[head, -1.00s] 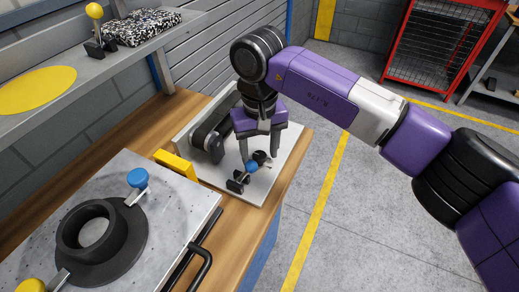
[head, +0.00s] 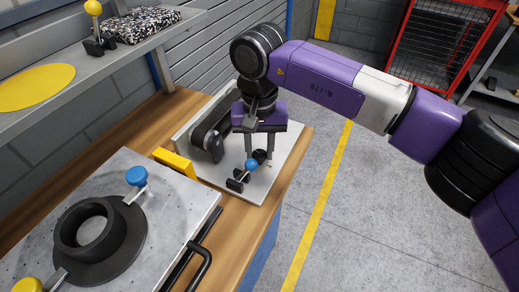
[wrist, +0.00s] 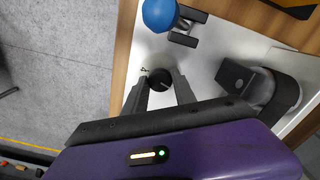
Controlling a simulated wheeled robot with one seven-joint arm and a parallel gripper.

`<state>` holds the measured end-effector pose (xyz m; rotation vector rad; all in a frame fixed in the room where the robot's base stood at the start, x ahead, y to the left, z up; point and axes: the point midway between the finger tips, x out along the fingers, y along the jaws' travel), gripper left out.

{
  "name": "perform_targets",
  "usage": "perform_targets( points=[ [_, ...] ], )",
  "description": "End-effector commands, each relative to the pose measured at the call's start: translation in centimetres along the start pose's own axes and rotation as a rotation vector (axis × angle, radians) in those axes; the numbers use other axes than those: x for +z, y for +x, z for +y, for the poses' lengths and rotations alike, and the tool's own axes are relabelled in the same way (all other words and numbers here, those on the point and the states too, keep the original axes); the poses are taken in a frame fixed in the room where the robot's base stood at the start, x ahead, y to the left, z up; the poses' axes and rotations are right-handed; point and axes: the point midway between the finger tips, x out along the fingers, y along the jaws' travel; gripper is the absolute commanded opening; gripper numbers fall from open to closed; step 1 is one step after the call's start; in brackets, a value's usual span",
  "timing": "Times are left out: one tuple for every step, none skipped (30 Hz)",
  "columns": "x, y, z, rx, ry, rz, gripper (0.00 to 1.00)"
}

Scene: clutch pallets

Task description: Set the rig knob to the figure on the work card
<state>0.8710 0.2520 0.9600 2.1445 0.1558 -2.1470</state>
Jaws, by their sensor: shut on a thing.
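The rig is a pale plate (head: 265,190) on the wooden bench, with a dark motor-like unit (head: 211,133) on it. The rig knob (wrist: 162,79) is small, round and black, with a light pointer line; it also shows in the head view (head: 260,156). My gripper (wrist: 164,84) is over the plate, its two grey fingers shut on the knob from either side. Small dark marks beside the knob are too small to read. A blue-balled lever (head: 251,165) on a black bracket stands close to the gripper. I cannot make out a work card.
A metal pallet (head: 180,200) with a black ring (head: 90,228) and a blue-knobbed clamp (head: 136,177) lies to the left. A yellow block (head: 173,162) sits between pallet and rig. A shelf (head: 140,50) hangs at upper left.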

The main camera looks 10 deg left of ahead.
Motion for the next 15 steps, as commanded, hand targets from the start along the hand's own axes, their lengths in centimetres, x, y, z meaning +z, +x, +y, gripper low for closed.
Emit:
perform_targets(
  points=[
    [-0.15,-0.09,0.09,0.001,0.046,0.005,0.0],
    [-0.11,-0.06,0.09,0.001,0.074,0.003,0.0],
    [-0.13,-0.07,0.11,0.002,0.112,0.004,0.0],
    [-0.15,-0.11,0.11,0.001,0.141,0.005,0.0],
    [-0.15,-0.1,0.09,0.001,0.169,0.004,0.0],
    [-0.13,-0.07,0.1,0.001,0.207,0.004,0.0],
    [-0.14,-0.08,0.11,0.001,0.236,0.004,0.0],
    [-0.14,-0.1,0.1,0.001,0.264,0.004,0.0],
    [-0.14,-0.11,0.09,0.001,0.302,0.004,0.0],
    [-0.15,-0.11,0.09,0.0,0.331,0.005,0.0],
    [-0.16,-0.11,0.09,0.0,0.359,0.005,0.0],
    [-0.15,-0.11,0.08,0.0,0.398,0.005,0.0],
    [-0.13,-0.11,0.09,0.0,0.426,0.004,0.0],
    [-0.14,-0.12,0.1,0.001,0.454,0.004,0.0],
    [-0.17,-0.13,0.09,0.0,0.493,0.006,0.0]
  ],
)
